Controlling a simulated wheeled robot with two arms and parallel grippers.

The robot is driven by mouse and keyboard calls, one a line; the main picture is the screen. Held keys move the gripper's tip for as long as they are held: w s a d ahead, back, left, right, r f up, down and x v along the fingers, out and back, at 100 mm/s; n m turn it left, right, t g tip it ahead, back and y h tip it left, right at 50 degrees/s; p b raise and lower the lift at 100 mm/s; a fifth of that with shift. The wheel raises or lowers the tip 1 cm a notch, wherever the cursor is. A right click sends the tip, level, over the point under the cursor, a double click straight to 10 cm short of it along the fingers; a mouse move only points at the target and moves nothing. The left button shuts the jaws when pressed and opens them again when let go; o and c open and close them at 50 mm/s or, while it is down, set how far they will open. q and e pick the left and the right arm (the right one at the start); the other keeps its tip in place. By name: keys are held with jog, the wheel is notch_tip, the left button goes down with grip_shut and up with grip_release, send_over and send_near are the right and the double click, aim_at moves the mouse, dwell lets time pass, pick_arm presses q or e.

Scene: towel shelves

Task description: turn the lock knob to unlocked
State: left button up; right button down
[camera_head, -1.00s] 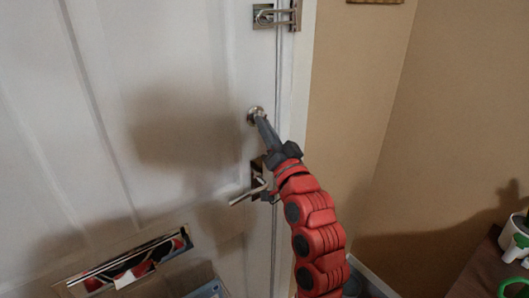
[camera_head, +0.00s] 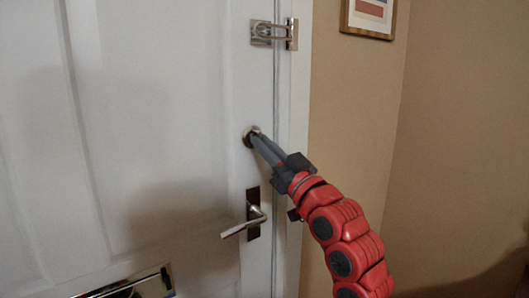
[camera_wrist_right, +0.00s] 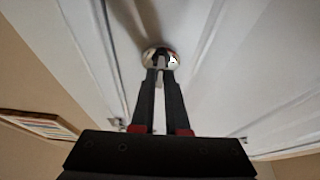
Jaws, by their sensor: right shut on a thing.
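The lock knob (camera_head: 251,132) is a small round metal knob on a plate on the white door (camera_head: 180,110), above the door handle. My right gripper (camera_head: 257,138) reaches it from the lower right, with its dark fingertips shut on the knob. In the right wrist view the shiny round lock plate (camera_wrist_right: 161,58) shows ahead, with the knob between the two fingertips of the right gripper (camera_wrist_right: 160,70). The fingertips partly hide the knob, so its exact turn is hard to tell. My left gripper is not in view.
A lever handle (camera_head: 245,222) sits on the door below the knob. A metal swing-bar latch (camera_head: 273,33) is near the top, across the door edge. A letter slot (camera_head: 135,286) is at lower left. A framed picture (camera_head: 369,16) hangs on the tan wall to the right.

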jog(key=shift+r, duration=0.1)
jog(key=c, duration=0.9)
grip_release()
jog(key=shift+s, duration=0.1)
jog(key=b+v, duration=0.4)
jog(key=v, duration=1.3)
jog(key=shift+s+d, duration=0.15)
